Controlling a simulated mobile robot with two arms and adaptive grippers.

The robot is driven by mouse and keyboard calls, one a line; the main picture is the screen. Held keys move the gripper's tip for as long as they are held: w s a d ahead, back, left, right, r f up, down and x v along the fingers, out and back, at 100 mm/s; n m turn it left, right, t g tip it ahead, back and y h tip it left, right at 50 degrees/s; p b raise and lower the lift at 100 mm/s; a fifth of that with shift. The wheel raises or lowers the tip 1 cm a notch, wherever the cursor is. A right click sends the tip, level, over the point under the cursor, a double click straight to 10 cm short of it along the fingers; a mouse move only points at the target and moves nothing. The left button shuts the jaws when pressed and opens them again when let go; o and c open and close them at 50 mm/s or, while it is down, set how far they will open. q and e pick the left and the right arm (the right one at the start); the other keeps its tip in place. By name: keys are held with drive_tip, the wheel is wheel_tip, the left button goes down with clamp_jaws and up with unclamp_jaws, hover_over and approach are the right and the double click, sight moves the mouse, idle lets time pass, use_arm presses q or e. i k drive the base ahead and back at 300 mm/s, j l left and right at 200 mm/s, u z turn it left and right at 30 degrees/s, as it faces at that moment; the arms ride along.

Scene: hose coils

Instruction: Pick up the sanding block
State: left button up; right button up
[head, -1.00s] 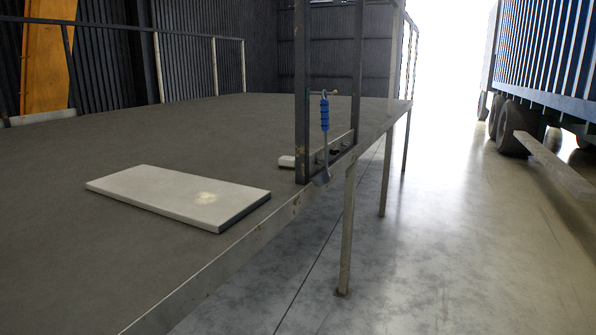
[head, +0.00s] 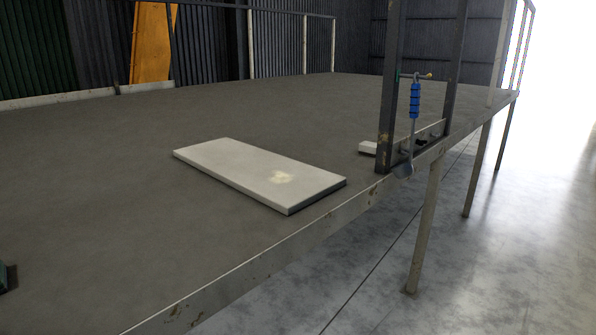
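No object in the head view can be clearly told as the sanding block. A small white block (head: 368,147) lies on the grey platform (head: 90,200), just left of a dark upright post, partly hidden by it. A small dark green object (head: 3,276) is cut off at the left edge of the view; what it is cannot be told. Neither of my grippers is in view.
A flat pale slab (head: 255,172) lies near the platform's front edge. A dark post frame (head: 388,95) stands at that edge, with a blue-handled tool (head: 415,102) hanging on it. An orange panel (head: 153,45) stands at the back. Open concrete floor (head: 520,240) lies right.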

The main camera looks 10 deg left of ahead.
sight(368, 148)
drive_tip(key=i+l+u, duration=0.1)
drive_tip(key=u, duration=0.95)
drive_tip(key=l+u, duration=0.2)
drive_tip(key=l, duration=0.25)
drive_tip(key=l+u, duration=0.2)
drive_tip(key=l, duration=0.2)
drive_tip(key=l+u, duration=0.25)
drive_tip(key=l, duration=0.2)
drive_tip(key=k+l+u, duration=0.2)
drive_tip(key=l, duration=0.2)
drive_tip(key=l+u, duration=0.2)
drive_tip(key=l, duration=0.2)
drive_tip(key=k+l+u, duration=0.2)
drive_tip(key=l, duration=0.2)
